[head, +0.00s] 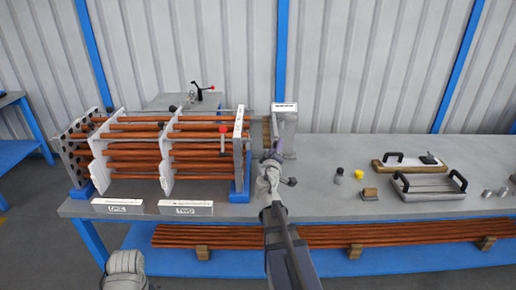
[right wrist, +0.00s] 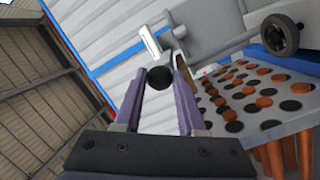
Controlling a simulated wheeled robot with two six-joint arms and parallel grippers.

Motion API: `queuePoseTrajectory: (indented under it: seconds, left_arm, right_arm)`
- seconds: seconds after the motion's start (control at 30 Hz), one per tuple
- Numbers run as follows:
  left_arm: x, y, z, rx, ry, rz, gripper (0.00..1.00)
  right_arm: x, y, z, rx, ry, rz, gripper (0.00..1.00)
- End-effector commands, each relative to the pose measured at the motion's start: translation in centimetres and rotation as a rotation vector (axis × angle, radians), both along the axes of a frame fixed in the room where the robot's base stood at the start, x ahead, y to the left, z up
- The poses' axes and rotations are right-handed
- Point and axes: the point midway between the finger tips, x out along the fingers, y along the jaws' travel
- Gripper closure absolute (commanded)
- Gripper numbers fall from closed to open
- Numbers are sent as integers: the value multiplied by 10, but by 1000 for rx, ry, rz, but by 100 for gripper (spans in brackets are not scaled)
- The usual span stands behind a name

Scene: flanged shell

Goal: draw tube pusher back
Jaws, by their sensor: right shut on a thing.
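The flanged shell's tube bundle (head: 165,150) lies on the left of the bench, with copper-coloured tubes running through upright plates. My right gripper (head: 275,158) is at the bundle's right end, in front of a grey stand (head: 284,118) with a white label. In the right wrist view my right gripper (right wrist: 159,76) has its two purple fingers shut on a round black end (right wrist: 160,78), which looks like the tube pusher's. The rest of the pusher is hidden. A perforated plate (right wrist: 245,95) with orange and black round ends is to the right, apart from the fingers.
A black handwheel (right wrist: 279,35) is at the upper right of the wrist view. On the bench, a handled grey tray (head: 430,186), a wooden block (head: 369,194) and small cylinders lie to the right. Spare tubes (head: 390,234) lie on the lower shelf.

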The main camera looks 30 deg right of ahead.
Motion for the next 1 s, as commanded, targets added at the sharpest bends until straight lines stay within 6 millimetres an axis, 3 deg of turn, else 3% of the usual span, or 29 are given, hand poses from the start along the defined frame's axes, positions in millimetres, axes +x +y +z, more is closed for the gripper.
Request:
queuePoseTrajectory:
  seconds: [0.03,0.2,0.4,0.9,0.93,1.0]
  left_arm:
    - [0,0,0,0,0,0,100]
    - [0,0,0,0,0,0,100]
    - [0,0,0,0,0,0,100]
    - [0,0,0,0,0,0,100]
    - [0,0,0,0,0,0,100]
    - [0,0,0,0,0,0,100]
  right_arm:
    - [-10,-14,0,1,-1,-9,100]
    - [-28,-44,0,1,0,-8,100]
    - [-40,-65,0,0,0,-6,100]
    - [-44,-73,0,-1,1,-7,100]
    - [-45,-73,0,-1,1,-9,57]
    - [-44,-73,0,-1,1,-9,50]
